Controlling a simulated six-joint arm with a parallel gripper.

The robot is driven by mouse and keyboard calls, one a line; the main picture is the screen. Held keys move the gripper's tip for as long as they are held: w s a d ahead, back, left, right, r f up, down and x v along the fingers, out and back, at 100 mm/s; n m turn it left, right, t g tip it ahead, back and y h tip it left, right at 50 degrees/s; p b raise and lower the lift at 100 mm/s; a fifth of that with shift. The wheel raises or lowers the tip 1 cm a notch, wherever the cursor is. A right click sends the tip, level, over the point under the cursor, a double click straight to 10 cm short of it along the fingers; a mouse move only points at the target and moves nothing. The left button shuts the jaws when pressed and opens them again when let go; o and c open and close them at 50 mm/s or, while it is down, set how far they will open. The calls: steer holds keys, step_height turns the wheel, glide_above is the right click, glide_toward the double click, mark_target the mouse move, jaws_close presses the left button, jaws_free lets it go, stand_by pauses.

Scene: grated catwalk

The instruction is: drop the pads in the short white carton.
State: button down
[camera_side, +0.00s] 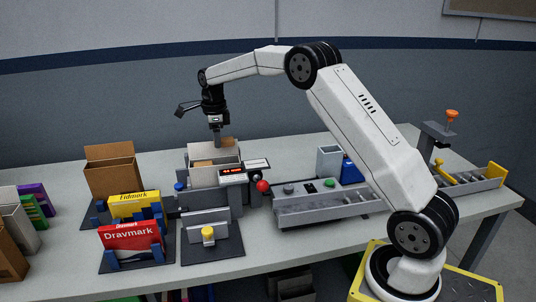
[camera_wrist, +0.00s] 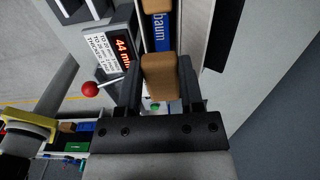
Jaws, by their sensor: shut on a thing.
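A short white carton (camera_side: 203,180) with open flaps stands on a grey machine at the middle of the table. In the wrist view its pale wall (camera_wrist: 194,35) runs beside a blue item lettered "baum" (camera_wrist: 162,35) and a brown item (camera_wrist: 156,6), which lie inside. My gripper (camera_side: 217,139) points down over the carton. In the wrist view my gripper (camera_wrist: 160,92) is shut on a tan block-like pad (camera_wrist: 160,76), held between its two fingers. The pad's lower end and its distance from the carton's contents cannot be told.
A red display (camera_side: 233,171) and a red ball-topped lever (camera_side: 262,186) sit close to the carton's right. A taller brown carton (camera_side: 112,178), a yellow box (camera_side: 134,205) and a red box (camera_side: 130,238) stand left. A grey conveyor (camera_side: 330,205) lies right.

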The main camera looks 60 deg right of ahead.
mark_target(218, 150)
steer(key=shift+f, duration=0.15)
steer(key=shift+f, duration=2.15)
steer(key=shift+c, duration=0.7)
jaws_free()
steer(key=shift+o, duration=0.7)
steer(key=shift+w+d, duration=0.1)
steer(key=shift+r, duration=0.2)
